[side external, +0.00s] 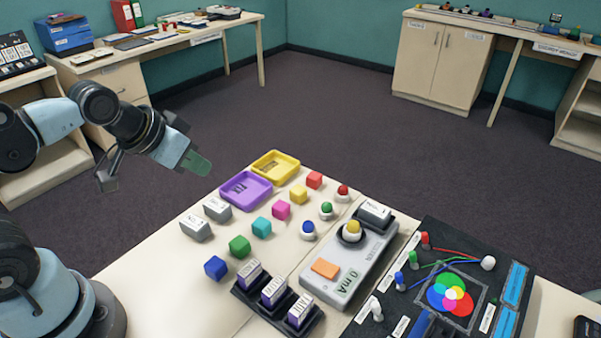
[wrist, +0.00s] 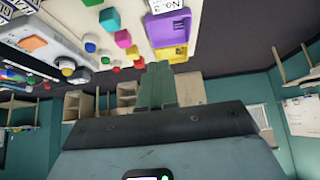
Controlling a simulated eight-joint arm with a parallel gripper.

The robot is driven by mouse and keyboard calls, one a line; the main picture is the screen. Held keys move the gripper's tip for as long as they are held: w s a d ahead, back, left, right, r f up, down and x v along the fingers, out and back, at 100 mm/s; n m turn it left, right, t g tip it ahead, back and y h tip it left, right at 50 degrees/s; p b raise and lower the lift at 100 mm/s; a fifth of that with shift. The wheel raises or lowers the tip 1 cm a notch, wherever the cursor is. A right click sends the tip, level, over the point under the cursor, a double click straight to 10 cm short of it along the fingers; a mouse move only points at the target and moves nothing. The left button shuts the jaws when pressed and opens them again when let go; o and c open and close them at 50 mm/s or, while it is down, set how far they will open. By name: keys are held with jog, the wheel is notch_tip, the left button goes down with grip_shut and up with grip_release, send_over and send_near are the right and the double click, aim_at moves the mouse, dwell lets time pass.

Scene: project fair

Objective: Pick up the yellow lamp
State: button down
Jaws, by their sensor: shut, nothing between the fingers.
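The yellow lamp (side external: 354,227) is a small yellow dome on a white base. It sits upright in a round black socket on a grey meter box (side external: 375,250) marked "0 mA". It also shows, inverted, at the left of the wrist view (wrist: 67,63). My gripper (side external: 201,163) is shut and empty, with green fingertips. It is in the air left of the purple and yellow trays, well away from the lamp. In the wrist view my gripper's fingers (wrist: 157,68) are together with nothing between them.
A red lamp (side external: 343,192), a green lamp (side external: 326,210) and a blue lamp (side external: 308,229) stand left of the meter box. Coloured cubes, a purple tray (side external: 232,202) and a yellow tray (side external: 293,158) lie further left. A black light-mixing board (side external: 420,330) lies right.

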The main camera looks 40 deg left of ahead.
jog(key=c, duration=1.8)
grip_release()
jog(key=o, duration=1)
jog(key=w+d+r+n+g, duration=0.2)
jog(key=w+d+r, duration=0.2)
jog(key=w+d, duration=0.1)
jog(key=n+g, duration=0.6)
jog(key=n, duration=0.1)
send_over(355, 223)
jog(key=f, duration=0.2)
jog(key=shift+y, duration=0.3)
jog(key=f, duration=0.5)
jog(key=shift+s+d+f, duration=0.2)
jog(key=shift+s+f, duration=0.05)
jog(key=shift+s, duration=0.15)
jog(key=shift+w+a+f, duration=0.1)
jog(key=shift+w+f, duration=0.05)
jog(key=shift+f, duration=0.7)
jog(key=shift+w+a+f, duration=0.1)
jog(key=shift+w+f, duration=0.05)
jog(key=shift+f, duration=0.75)
jog(key=shift+w+f, duration=0.15)
jog(key=shift+f, duration=0.7)
